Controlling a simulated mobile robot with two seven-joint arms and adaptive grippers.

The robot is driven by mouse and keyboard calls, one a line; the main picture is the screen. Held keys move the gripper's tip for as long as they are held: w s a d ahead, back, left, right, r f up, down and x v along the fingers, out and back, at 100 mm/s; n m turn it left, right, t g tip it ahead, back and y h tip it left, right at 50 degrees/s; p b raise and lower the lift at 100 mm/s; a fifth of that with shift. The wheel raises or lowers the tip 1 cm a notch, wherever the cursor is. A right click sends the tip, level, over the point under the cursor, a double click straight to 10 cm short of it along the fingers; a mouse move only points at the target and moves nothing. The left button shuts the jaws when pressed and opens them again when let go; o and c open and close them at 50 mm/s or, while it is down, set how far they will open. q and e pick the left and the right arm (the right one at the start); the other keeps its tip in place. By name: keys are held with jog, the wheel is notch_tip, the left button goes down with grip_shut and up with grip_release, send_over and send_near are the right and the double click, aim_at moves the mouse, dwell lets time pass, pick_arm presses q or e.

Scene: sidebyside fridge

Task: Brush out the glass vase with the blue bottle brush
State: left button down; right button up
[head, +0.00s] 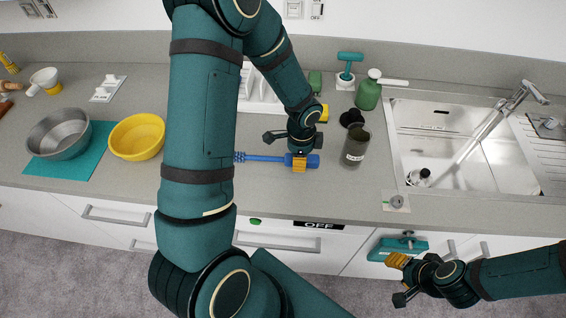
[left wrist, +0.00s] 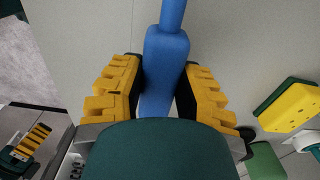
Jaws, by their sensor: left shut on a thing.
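My left gripper (head: 300,163) is shut on the handle of the blue bottle brush (head: 268,158). The brush lies level over the counter, its bristle end pointing left and partly hidden by my arm. In the left wrist view the blue handle (left wrist: 165,60) runs between the two yellow finger pads. The dark glass vase (head: 354,150) stands upright on the counter, a little to the right of the handle end and apart from it. My right gripper (head: 398,277) is low in front of the cabinets; its finger opening is unclear.
A sink (head: 460,125) with a faucet is at the right. A green soap dispenser (head: 368,92) and a black round item (head: 352,117) stand behind the vase. A yellow bowl (head: 137,137) and a metal bowl (head: 60,134) are at the left. Counter in front of the brush is clear.

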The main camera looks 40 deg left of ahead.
pick_arm(q)
jog(key=shift+r+p, duration=1.95)
jog(key=shift+r, duration=0.65)
jog(key=shift+f, duration=0.1)
jog(key=c, duration=1.5)
grip_release()
grip_shut()
